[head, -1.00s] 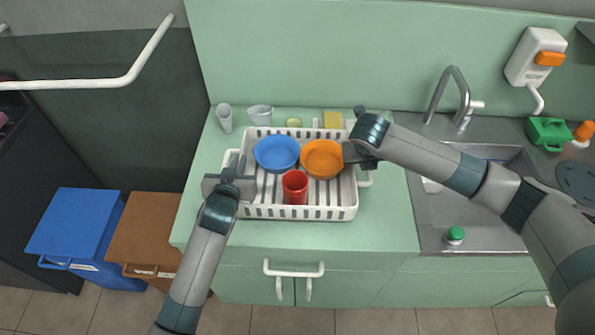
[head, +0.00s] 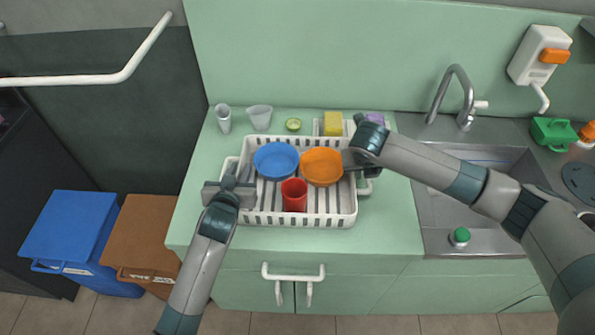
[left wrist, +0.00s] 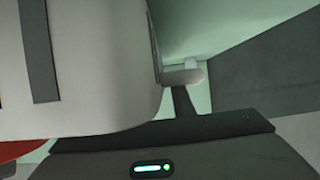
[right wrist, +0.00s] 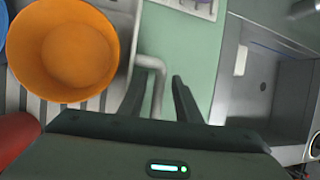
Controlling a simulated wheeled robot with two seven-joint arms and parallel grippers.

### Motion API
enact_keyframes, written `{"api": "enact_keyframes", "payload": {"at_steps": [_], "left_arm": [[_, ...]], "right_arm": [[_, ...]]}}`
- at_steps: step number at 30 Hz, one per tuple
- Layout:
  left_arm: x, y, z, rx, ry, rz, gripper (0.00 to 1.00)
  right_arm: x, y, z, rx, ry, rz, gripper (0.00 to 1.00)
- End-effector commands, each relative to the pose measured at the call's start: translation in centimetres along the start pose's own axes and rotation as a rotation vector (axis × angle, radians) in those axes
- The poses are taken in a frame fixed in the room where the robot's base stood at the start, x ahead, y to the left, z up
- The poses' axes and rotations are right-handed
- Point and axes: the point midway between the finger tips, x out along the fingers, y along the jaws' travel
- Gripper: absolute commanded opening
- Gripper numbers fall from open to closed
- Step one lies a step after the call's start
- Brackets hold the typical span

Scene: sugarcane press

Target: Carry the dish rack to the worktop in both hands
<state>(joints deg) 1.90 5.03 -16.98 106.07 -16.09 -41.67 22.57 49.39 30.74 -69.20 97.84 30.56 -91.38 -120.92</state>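The white dish rack (head: 300,219) is over the green counter left of the sink; I cannot tell whether it touches the counter. It holds a blue bowl (head: 276,160), an orange bowl (head: 322,166) and a red cup (head: 294,195). My left gripper (head: 230,181) is at the rack's left handle (left wrist: 183,76); the rack's wall hides part of it, so its opening is unclear. My right gripper (right wrist: 160,90) has its fingers on both sides of the right handle (right wrist: 157,80), with visible gaps. The orange bowl also shows in the right wrist view (right wrist: 65,50).
Behind the rack are a grey cup (head: 224,119), another cup (head: 260,117), a lime half (head: 293,124), a yellow sponge (head: 333,123) and a purple item (head: 376,118). The sink (head: 440,207) and tap (head: 466,95) are right. Blue (head: 70,230) and brown (head: 145,230) bins stand left.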

Motion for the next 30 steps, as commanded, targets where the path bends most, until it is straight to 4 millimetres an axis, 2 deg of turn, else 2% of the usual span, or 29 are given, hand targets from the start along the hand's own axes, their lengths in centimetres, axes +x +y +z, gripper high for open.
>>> {"api": "enact_keyframes", "payload": {"at_steps": [6,11,24,30], "left_arm": [[-0.2,0.0,0.0,0.0,0.0,0.0,0.23],[-1.2,0.0,0.0,-0.001,0.001,0.0,0.23],[-6.5,0.0,0.0,-0.001,0.001,0.0,0.23],[-7.8,0.0,0.0,0.0,0.0,0.0,0.23]], "right_arm": [[0.0,0.0,0.0,0.0,0.0,0.0,0.31],[0.0,0.0,0.0,0.0,0.0,0.0,0.31],[0.0,0.0,0.0,0.0,0.0,0.0,0.31],[0.0,0.0,0.0,0.0,0.0,0.0,0.31]]}}
